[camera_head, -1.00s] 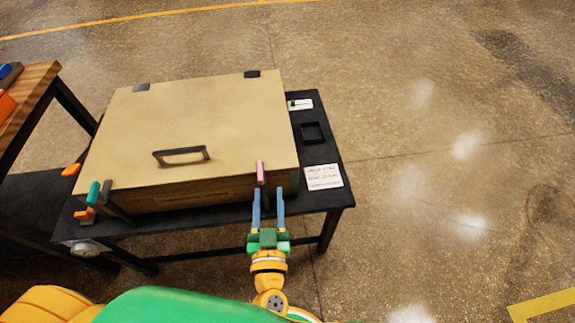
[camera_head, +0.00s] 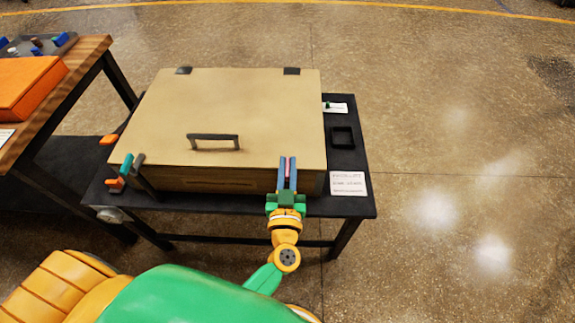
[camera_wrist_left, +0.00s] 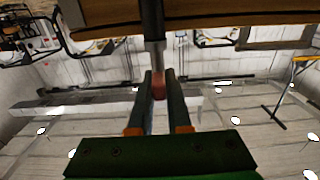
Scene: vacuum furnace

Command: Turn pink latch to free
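The pink latch (camera_head: 288,166) is at the front right edge of the beige box lid (camera_head: 235,105), which is down. My left gripper (camera_head: 287,160) reaches it from the front. Its two blue fingers are drawn together with the pink latch between them. In the left wrist view, the latch's reddish-pink end (camera_wrist_left: 158,88) sits between the two dark fingers, below a grey and black stem (camera_wrist_left: 154,35). The fingers hide part of the latch in the head view. A teal latch (camera_head: 127,167) stands at the box's front left. My right gripper is not in view.
The box stands on a black table (camera_head: 352,201) with a white label card (camera_head: 348,184) and a small black tray (camera_head: 342,137) at right. A dark handle (camera_head: 213,137) is on the lid. A wooden table (camera_head: 85,62) with an orange box (camera_head: 28,84) stands left.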

